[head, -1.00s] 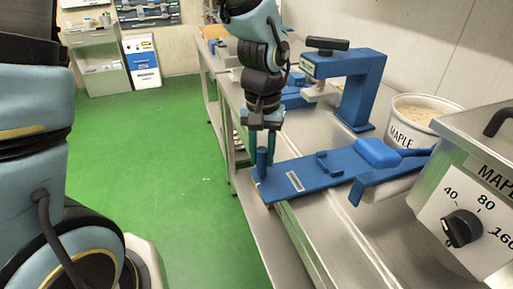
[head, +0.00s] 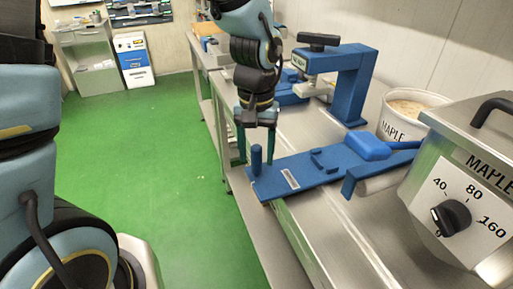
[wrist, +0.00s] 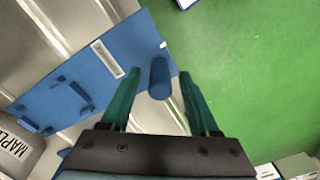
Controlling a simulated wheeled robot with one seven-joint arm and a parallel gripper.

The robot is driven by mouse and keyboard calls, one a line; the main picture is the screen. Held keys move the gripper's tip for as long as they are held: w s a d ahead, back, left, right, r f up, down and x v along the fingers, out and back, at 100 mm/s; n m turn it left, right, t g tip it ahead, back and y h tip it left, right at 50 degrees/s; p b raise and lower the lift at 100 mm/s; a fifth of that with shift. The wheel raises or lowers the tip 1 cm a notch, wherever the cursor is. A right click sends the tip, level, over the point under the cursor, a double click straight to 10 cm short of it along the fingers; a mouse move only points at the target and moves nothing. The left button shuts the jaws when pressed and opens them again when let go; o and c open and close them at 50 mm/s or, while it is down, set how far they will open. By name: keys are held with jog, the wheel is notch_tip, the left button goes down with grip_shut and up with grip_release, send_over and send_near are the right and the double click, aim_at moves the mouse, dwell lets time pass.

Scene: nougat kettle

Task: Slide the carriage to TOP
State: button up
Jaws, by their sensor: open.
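A flat blue plate (head: 325,170) lies across the steel bench, its left end at the bench's front edge. An upright round blue peg (head: 256,160) stands at that end, and a white label strip (head: 291,179) lies beside it, too small to read. The frames do not make clear which part is the carriage, and no TOP mark is legible. My gripper (head: 256,160) points down, open, with a green finger on either side of the peg. In the wrist view, the peg (wrist: 160,78) shows between the fingertips, with gaps to both.
A blue stand (head: 355,85) with a black knob is behind the plate. A blue scoop-like piece (head: 368,147) lies at its right. A MAPLE tub (head: 390,125) and a steel kettle with a dial (head: 452,218) stand at right. Green floor (head: 150,160) is clear at left.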

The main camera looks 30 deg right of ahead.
notch_tip(320, 180, up, 11)
jog(key=shift+f+b, duration=0.1)
jog(key=shift+b, duration=0.55)
jog(key=w+a+f+n, duration=0.35)
jog(key=w+a, duration=0.55)
jog(key=a, duration=0.3)
jog(key=w+a+f+n, duration=0.1)
jog(key=a+f, duration=0.1)
jog(key=a, duration=0.6)
jog(key=w+a+f+n+t, duration=0.1)
jog(key=a+f+n, duration=0.1)
jog(key=a, duration=0.7)
jog(key=shift+f+t, duration=0.3)
jog(key=shift+f, duration=0.35)
jog(key=shift+w+n, duration=0.1)
jog(key=shift+n, duration=0.15)
